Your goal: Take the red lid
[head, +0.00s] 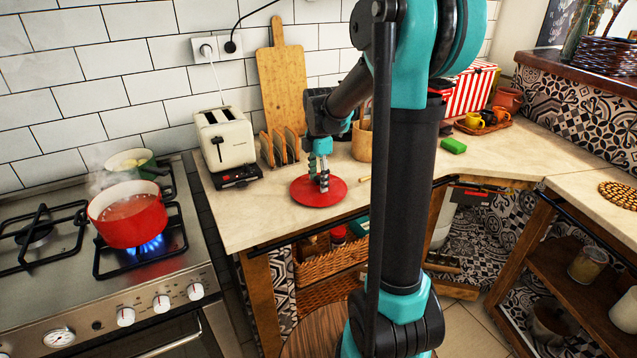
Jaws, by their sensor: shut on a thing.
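The red lid (307,194) is a flat red disc on or just above the cream countertop, right of the stove; I cannot tell whether it touches the counter. My gripper (324,185) points down over the lid and is shut on it near its middle. The fingers hide the part of the lid they hold. A red pot (133,217) without a cover steams on a lit burner at the left.
A cream toaster (225,140), a toast rack (279,148) and a wooden board (281,80) stand behind the lid. Counter (250,222) left of the lid is clear.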

